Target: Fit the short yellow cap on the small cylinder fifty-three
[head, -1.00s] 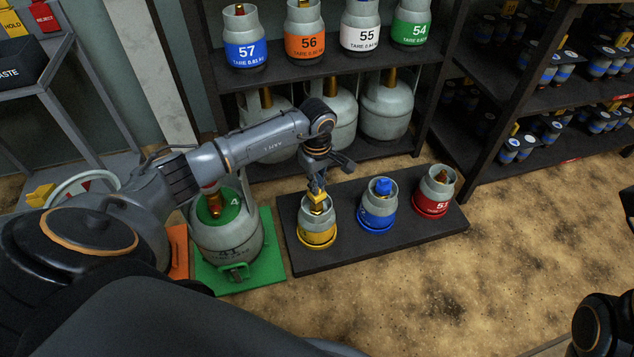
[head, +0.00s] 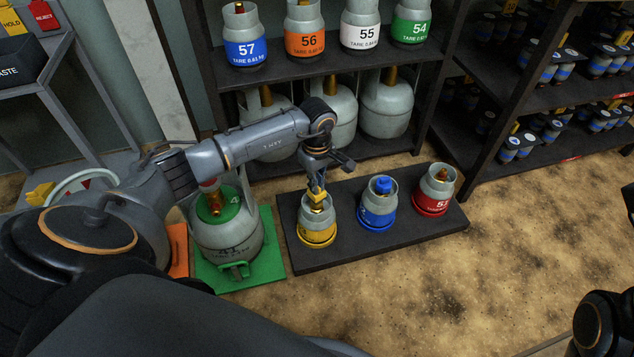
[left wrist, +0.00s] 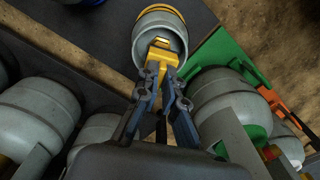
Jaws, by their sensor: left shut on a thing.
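My left gripper (head: 316,186) is shut on the short yellow cap (head: 316,200) and points down over the small cylinder with the yellow band (head: 317,222). The cap is at the open top collar of that cylinder. In the left wrist view the fingers (left wrist: 165,80) hold the yellow cap (left wrist: 160,50) at the mouth of the grey cylinder (left wrist: 160,24). Whether the cap is seated on the valve is hidden. The cylinder stands upright at the left end of the dark board (head: 350,250). Its number cannot be read. My right gripper is out of view.
A blue-banded cylinder (head: 377,207) with a blue cap and a red-banded cylinder (head: 434,195) stand to the right on the board. A large grey cylinder (head: 228,238) stands on a green mat (head: 268,262) at the left. Shelves of cylinders stand behind. The speckled floor in front is clear.

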